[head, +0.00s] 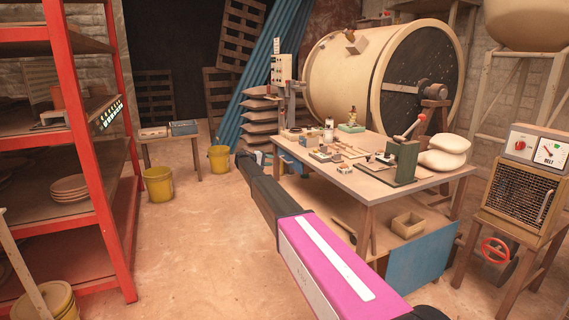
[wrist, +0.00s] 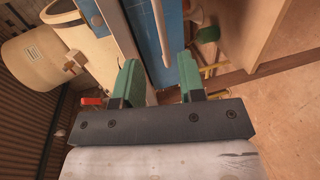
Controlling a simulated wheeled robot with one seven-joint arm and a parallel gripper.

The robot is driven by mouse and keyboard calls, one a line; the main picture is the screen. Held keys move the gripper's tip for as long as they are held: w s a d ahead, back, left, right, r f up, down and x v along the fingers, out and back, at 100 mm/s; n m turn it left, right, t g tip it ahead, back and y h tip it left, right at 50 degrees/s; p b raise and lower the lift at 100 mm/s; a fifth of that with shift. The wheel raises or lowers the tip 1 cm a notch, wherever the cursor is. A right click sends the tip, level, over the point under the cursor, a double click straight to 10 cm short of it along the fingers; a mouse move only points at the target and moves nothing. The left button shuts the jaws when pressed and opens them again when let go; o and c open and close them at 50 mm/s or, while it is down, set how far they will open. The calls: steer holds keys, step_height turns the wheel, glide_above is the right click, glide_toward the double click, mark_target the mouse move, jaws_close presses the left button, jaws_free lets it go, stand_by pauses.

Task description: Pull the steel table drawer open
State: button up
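The steel table drawer (head: 291,165) shows as a blue front under the left end of the workbench, partly hidden by my arm. In the wrist view its blue face (wrist: 172,45) runs up the picture, with a thin pale bar (wrist: 160,30) along it that looks like the handle. My gripper (wrist: 160,88) has green fingertips set wide apart, one to each side of the bar's line. Nothing is visibly held between them. I cannot tell whether a fingertip touches the drawer. In the head view the gripper end is small and dark near the table's left end.
The workbench (head: 345,178) carries small tools and a green press (head: 402,162). A red shelf rack (head: 85,140) stands at the left. Yellow buckets (head: 159,186) and a low bench (head: 168,135) stand behind. The floor left of my arm is clear.

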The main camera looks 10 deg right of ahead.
mark_target(285, 161)
steer(key=x, duration=1)
steer(key=shift+d, duration=0.2)
jaws_close()
